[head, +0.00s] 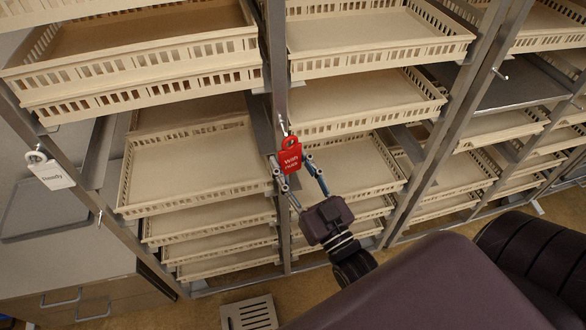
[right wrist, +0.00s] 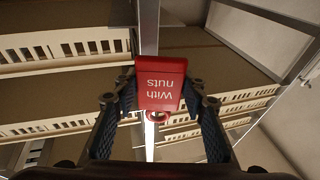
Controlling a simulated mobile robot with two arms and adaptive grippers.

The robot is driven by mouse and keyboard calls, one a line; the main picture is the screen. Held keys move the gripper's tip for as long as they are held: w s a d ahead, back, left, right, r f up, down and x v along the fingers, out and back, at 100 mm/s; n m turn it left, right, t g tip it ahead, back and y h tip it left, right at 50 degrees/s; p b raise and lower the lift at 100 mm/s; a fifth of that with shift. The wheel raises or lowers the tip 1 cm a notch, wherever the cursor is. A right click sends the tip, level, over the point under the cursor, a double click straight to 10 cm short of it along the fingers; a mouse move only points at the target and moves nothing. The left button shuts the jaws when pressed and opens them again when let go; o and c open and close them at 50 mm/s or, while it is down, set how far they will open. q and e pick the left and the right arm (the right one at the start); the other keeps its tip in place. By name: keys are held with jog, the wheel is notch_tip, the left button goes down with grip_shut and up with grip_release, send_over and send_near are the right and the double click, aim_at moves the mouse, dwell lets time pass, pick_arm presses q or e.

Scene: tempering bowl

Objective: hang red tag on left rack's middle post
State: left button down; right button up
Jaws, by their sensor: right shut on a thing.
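The red tag (head: 289,160), lettered "With nuts", hangs ring-up in front of an upright metal post (head: 276,75) between two columns of trays. My right gripper (head: 290,168) comes from below right, its fingers on either side of the tag, shut on it. A small peg (head: 283,127) shows on the post just above the tag's ring; I cannot tell whether the ring is around it. In the right wrist view the tag (right wrist: 160,85) appears upside down between the fingertips (right wrist: 158,98), its ring (right wrist: 157,117) near the post (right wrist: 148,30). My left gripper is not in view.
A white "Ready" tag (head: 50,173) hangs on the left post. Another post with a peg (head: 500,75) stands at right. Beige trays (head: 195,170) fill the racks on both sides of the red tag. A slotted box (head: 250,313) is on the floor.

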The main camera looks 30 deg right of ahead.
aim_at(279, 141)
jog(key=w, duration=0.1)
jog(key=w+b, duration=0.1)
jog(key=w, duration=0.1)
jog(key=w+d, duration=0.1)
jog(key=shift+w+d+f, duration=0.1)
jog(key=shift+w+f, duration=0.15)
jog(key=shift+f, duration=0.15)
jog(key=shift+w+f, duration=0.15)
dwell(0.5)
jog(key=o, duration=1.1)
jog(key=shift+f, duration=0.15)
jog(key=v, duration=1.2)
